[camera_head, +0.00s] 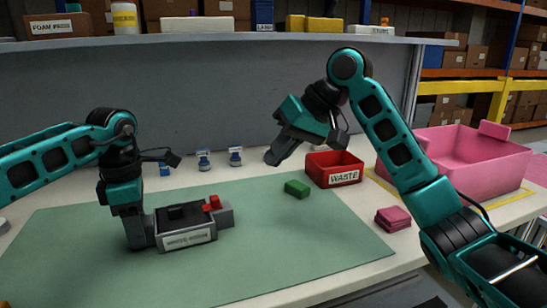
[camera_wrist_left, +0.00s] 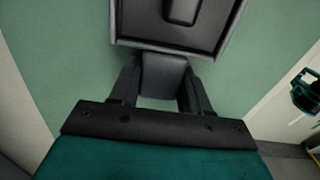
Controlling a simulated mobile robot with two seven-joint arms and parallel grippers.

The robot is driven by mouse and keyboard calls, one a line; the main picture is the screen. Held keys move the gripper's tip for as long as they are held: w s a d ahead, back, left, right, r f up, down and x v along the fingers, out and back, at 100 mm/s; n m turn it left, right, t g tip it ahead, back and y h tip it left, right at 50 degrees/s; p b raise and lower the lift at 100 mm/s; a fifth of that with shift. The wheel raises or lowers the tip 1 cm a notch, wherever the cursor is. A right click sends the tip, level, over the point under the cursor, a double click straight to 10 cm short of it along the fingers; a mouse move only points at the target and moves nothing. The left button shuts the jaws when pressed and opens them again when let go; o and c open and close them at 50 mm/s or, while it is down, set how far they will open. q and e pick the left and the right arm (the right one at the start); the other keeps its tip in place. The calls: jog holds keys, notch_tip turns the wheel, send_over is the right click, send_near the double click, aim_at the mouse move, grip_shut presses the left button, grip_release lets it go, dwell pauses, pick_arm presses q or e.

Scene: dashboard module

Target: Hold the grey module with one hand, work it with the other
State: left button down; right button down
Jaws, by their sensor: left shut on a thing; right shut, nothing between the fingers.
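My left gripper (camera_head: 135,236) is shut on the module's left end. The left wrist view shows the gripper (camera_wrist_left: 162,95) closed on a dark grey tab of the module (camera_wrist_left: 178,42), whose recessed top holds a dark raised piece. My right gripper (camera_head: 273,158) is shut and empty, above the mat to the right of the module and apart from it.
A green block (camera_head: 297,188) lies on the mat near the red waste bin (camera_head: 334,169). Pink pads (camera_head: 393,218) lie on the right, before a large pink crate (camera_head: 462,160). Small blue-and-white bottles (camera_head: 204,160) stand behind the mat. The mat's front right is clear.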

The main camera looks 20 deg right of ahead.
pick_arm(q)
jog(key=shift+c, duration=2.2)
grip_release()
